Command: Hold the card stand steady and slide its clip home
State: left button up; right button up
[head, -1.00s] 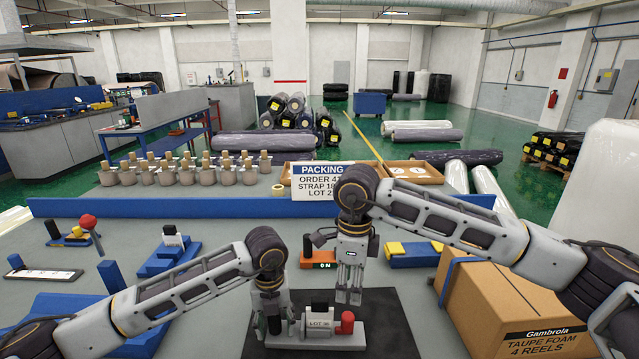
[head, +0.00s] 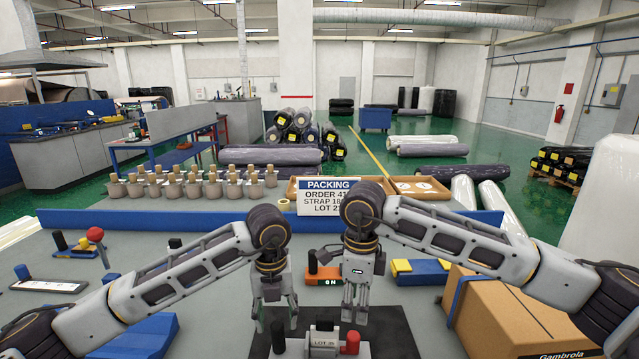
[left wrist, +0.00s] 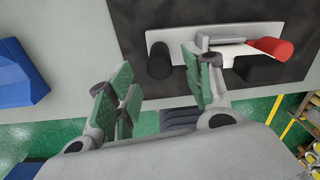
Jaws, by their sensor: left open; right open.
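The card stand (head: 322,346) sits on a dark mat at the lower edge of the head view, partly cut off. My left gripper (head: 275,315) is open and empty, above and around the line of the black post. In the left wrist view the post (left wrist: 160,60) shows beyond the gap between its green-padded fingers (left wrist: 155,92); contact is not visible. My right gripper (head: 354,314) is open, pointing down above the stand's right part.
A dark mat (head: 390,335) lies under the stand. An orange block with a lit display (head: 324,278) stands behind the grippers. A cardboard box (head: 515,315) stands at right, blue blocks (head: 135,335) at left. A PACKING sign (head: 327,196) stands by the blue rail.

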pick_arm(q)
jog(key=shift+r, duration=1.65)
